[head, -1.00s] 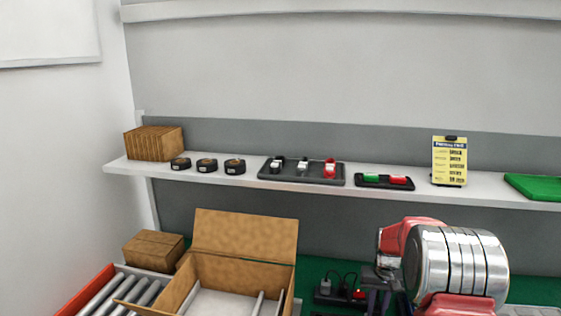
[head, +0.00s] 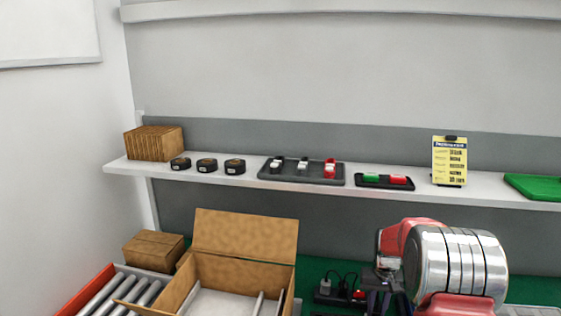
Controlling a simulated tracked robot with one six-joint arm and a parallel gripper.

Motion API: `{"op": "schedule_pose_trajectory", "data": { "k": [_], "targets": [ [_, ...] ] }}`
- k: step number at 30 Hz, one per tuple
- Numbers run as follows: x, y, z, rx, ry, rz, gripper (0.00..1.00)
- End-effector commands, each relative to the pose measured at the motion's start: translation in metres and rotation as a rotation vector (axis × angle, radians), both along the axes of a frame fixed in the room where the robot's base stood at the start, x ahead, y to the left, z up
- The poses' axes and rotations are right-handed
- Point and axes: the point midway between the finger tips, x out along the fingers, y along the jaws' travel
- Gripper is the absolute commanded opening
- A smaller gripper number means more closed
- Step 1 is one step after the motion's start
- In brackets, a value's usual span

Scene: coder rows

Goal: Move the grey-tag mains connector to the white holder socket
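Dark connectors with cables (head: 349,281) stand in a black strip (head: 326,298) on the green bench surface at the bottom of the head view. Their tags are too small to read, so I cannot tell which one is grey. A small red part (head: 359,294) shows beside them. My gripper (head: 378,303) points down just right of the strip, with its dark fingers cut off by the bottom edge. I cannot see whether it holds anything. I cannot make out the white holder socket.
An open cardboard box (head: 246,236) stands left of the strip, beside a roller conveyor (head: 128,285) and a closed carton (head: 153,249). The shelf (head: 211,177) above carries tape rolls (head: 235,166), a dark tray (head: 301,179), a small red-green tray (head: 384,181) and a yellow card (head: 449,160).

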Motion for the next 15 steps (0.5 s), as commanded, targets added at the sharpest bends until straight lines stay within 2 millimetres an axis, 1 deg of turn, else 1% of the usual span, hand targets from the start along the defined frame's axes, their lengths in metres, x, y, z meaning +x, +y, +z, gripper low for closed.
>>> {"op": "schedule_pose_trajectory", "data": {
  "k": [14,15],
  "targets": [
    [0.0001,0.0000,-0.0030,0.000,0.000,0.000,0.00],
    [0.0001,0.0000,-0.0031,0.000,0.000,0.000,0.23]
  ]
}}
